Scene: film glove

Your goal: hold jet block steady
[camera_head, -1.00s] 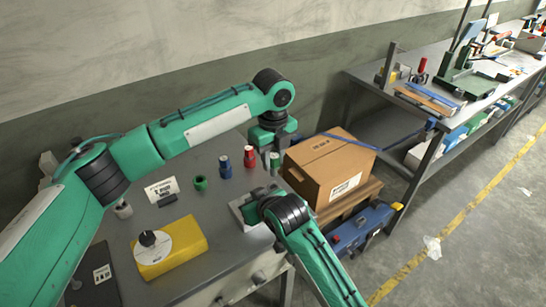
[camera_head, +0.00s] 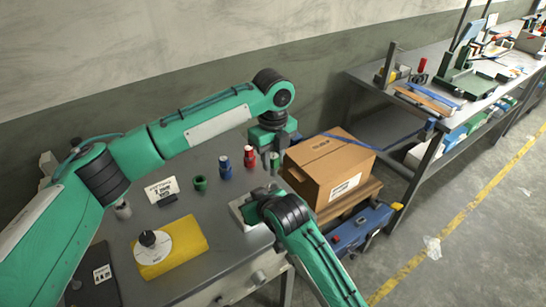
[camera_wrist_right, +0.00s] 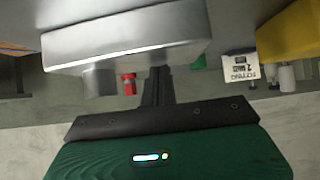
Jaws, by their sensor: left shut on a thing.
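A pale grey metal block (camera_head: 238,212), which I take for the jet block, lies near the right edge of the bench. It fills the top of the right wrist view (camera_wrist_right: 125,40), with a grey cylinder showing at its edge. My right gripper (camera_wrist_right: 157,75) is at the block. The wrist hides it in the head view, and its finger gap does not show. My left gripper (camera_head: 270,153) is beyond the block, at the bench's far right. It is shut on what looks like a small grey-green cylinder (camera_head: 274,162), partly hidden.
A red cylinder (camera_head: 249,157), a blue cylinder (camera_head: 225,169) and a green ring (camera_head: 200,184) stand in a row. A cardboard box (camera_head: 318,180) stands close to the right.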

